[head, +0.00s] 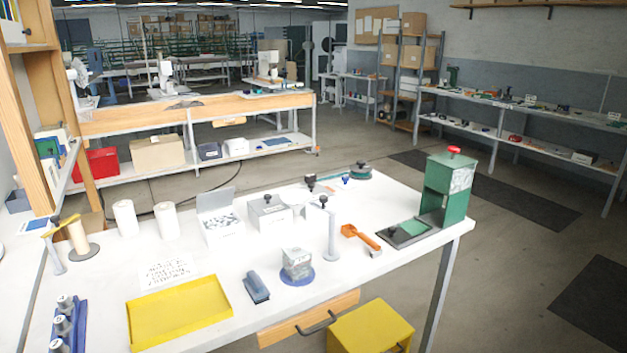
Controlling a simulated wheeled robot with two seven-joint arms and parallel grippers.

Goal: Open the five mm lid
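Three small white boxes stand in a row at the middle of the white table. The left box (221,226) has its lid (216,199) tilted up, and small pale pieces show inside. The middle box (269,218) is closed by a lid with a black knob (267,198). The right box (314,213) also has a black knob (323,201) on top and is partly hidden by a grey post. Labels on the box fronts are too small to read, so I cannot tell which is five mm. Neither gripper is in view.
A grey post (332,238) and a clear cube (296,262) on a blue disc stand in front of the boxes. A green press (448,190) stands at the right table end, an orange-handled tool (360,237) left of it. A yellow tray (180,308) lies front left.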

